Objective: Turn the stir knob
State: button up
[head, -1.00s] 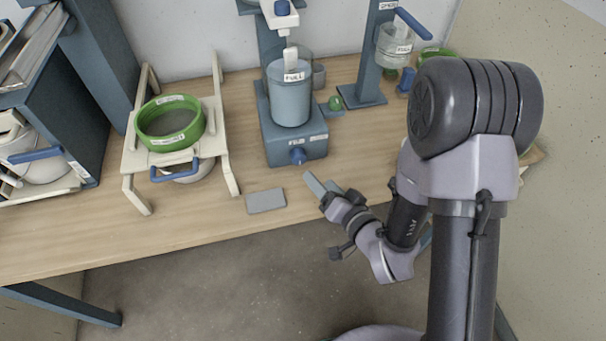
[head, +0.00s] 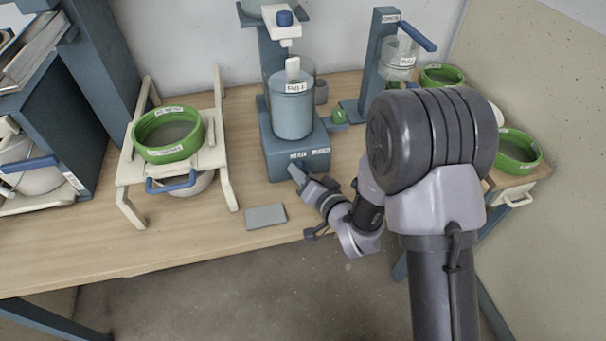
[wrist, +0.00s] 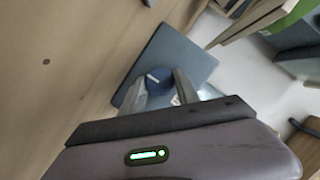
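The stir knob is a round dark blue knob with a white mark, in the wrist view (wrist: 158,80). It sits on the front face of the blue-grey stirrer base (head: 321,160). My gripper (head: 295,174) is at that face, and hides the knob in the head view. In the wrist view my gripper (wrist: 160,82) has one finger on each side of the knob, apart and not visibly closed on it. Whether a finger touches it, I cannot tell. A blue-grey bucket labelled FULL (head: 292,112) stands upright on the base.
A grey flat plate (head: 266,216) lies on the wooden table to the left of my gripper. A cream stand with a green-rimmed sieve (head: 168,150) is farther left. A blue-grey post with a lever (head: 384,50) stands at the back right. Green sieves (head: 518,150) lie at right.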

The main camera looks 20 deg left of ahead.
grip_shut()
jog(key=n+h, duration=0.1)
jog(key=n, duration=0.1)
jog(key=n+h, duration=0.1)
jog(key=shift+s+a+n+t, duration=0.1)
jog(key=shift+a+n+t, duration=0.05)
jog(key=shift+n+t, duration=0.2)
jog(key=n+t+h, duration=0.1)
jog(key=n+h, duration=0.1)
jog(key=n, duration=0.1)
jog(key=shift+s+a+n, duration=0.1)
jog(key=shift+n, duration=0.25)
jog(key=n+t+h, duration=0.2)
jog(key=n, duration=0.1)
jog(key=shift+f+n, duration=0.1)
jog(key=shift+n, duration=0.3)
jog(key=shift+a+n+t+h, duration=0.1)
jog(key=shift+n+t+h, duration=0.3)
jog(key=shift+n, duration=0.6)
jog(key=shift+n+t+h, duration=0.1)
jog(key=shift+n+t, duration=0.45)
jog(key=shift+n, duration=0.45)
